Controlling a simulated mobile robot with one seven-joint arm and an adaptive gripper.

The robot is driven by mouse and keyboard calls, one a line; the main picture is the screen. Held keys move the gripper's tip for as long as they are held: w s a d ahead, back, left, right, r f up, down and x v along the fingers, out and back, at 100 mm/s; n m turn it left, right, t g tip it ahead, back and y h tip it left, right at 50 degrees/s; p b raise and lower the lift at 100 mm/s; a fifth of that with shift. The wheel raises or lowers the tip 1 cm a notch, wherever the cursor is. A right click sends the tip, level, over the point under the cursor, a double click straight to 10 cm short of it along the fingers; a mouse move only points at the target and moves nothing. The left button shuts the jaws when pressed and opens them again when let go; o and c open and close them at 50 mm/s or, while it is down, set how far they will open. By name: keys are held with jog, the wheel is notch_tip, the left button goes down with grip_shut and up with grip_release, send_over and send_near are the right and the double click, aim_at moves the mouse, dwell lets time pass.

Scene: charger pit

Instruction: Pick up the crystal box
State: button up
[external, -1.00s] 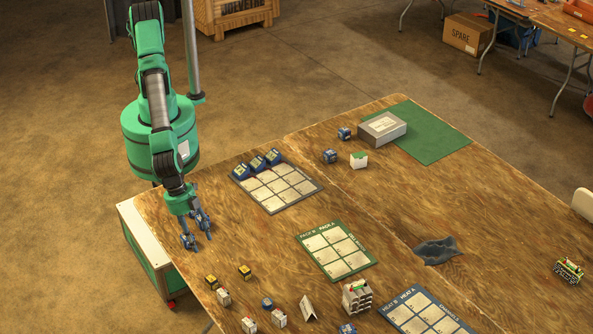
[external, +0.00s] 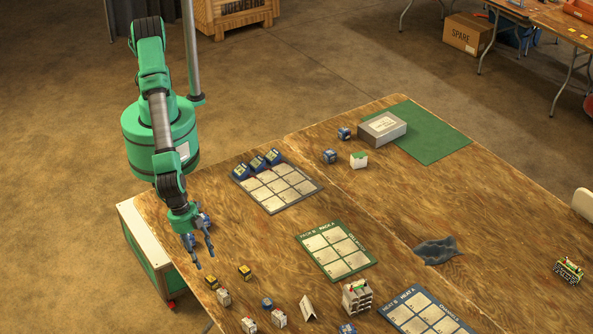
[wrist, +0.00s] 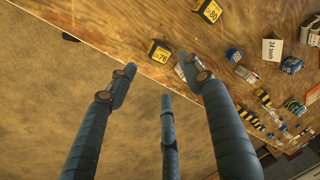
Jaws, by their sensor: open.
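No box in view is plainly marked as crystal. Two small yellow-and-black boxes lie on the wooden table nearest my gripper (external: 203,257). In the wrist view one is marked 76 (wrist: 158,52) and the other 80 (wrist: 208,10). In the external view they are the left yellow box (external: 211,282) and the right yellow box (external: 245,271). My gripper also shows in the wrist view (wrist: 160,73), with its fingers spread and empty. The 76 box appears just beyond the fingertips, apart from them.
Several small white packs (external: 223,297) and a folded card (external: 308,308) stand near the table's front. A grid mat with blue items (external: 290,201), a green grid mat (external: 335,270) and a dark cloth (external: 437,251) lie farther off. The table's left edge is close to my gripper.

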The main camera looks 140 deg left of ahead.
send_over(210, 278)
jog(key=s, duration=0.2)
jog(key=shift+w+d+f+b, duration=0.1)
jog(key=shift+d+f+b, duration=0.1)
jog(key=shift+f, duration=0.9)
jog(key=shift+w+d+f+b, duration=0.1)
jog(key=shift+d+f+b, duration=0.05)
jog(key=shift+f, duration=0.9)
jog(key=shift+b+x, duration=0.75)
jog(key=shift+x, duration=1.85)
jog(key=shift+a, duration=0.1)
jog(key=c, duration=1)
